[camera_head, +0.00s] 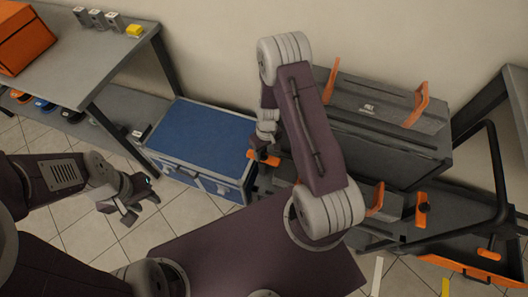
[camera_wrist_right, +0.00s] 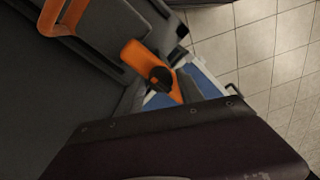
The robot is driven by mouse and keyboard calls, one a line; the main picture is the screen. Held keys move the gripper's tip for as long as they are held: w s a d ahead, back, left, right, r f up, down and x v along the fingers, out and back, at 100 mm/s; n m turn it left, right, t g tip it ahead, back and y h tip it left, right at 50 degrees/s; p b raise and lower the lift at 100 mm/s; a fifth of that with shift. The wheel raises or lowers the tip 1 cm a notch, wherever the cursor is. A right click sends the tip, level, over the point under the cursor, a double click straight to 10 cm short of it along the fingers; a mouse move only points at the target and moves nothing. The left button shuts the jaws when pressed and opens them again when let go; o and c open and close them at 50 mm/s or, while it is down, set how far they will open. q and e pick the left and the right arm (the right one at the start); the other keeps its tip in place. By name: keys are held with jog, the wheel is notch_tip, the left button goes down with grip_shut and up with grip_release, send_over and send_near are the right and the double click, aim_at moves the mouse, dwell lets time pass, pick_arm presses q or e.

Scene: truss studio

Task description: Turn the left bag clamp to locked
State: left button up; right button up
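The left bag clamp (camera_head: 265,158), orange, sits at the left front end of the dark case stack, partly hidden by my right arm. In the right wrist view this clamp (camera_wrist_right: 137,58) is an orange lever with a round black knob, lying at a slant. My right gripper (camera_head: 264,136) is just above or against the clamp in the head view. Its fingertips are hidden, and contact cannot be told. My left gripper (camera_head: 128,205) hangs over the floor at left with its fingers apart, empty.
A second orange clamp (camera_head: 422,210) is on the right, standing more upright. A blue-topped case (camera_head: 205,135) stands close left of the stack. A grey workbench (camera_head: 85,55) stands at back left. A dark cart handle (camera_head: 497,170) rises at right. Tiled floor is free between.

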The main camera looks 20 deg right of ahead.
aim_at(265, 153)
jog(key=shift+o, duration=0.2)
jog(key=shift+r, duration=0.15)
jog(key=r, duration=0.3)
jog(key=r+p, duration=0.1)
jog(key=r, duration=0.4)
jog(key=shift+d+r+p, duration=0.3)
jog(key=shift+r+p, duration=0.1)
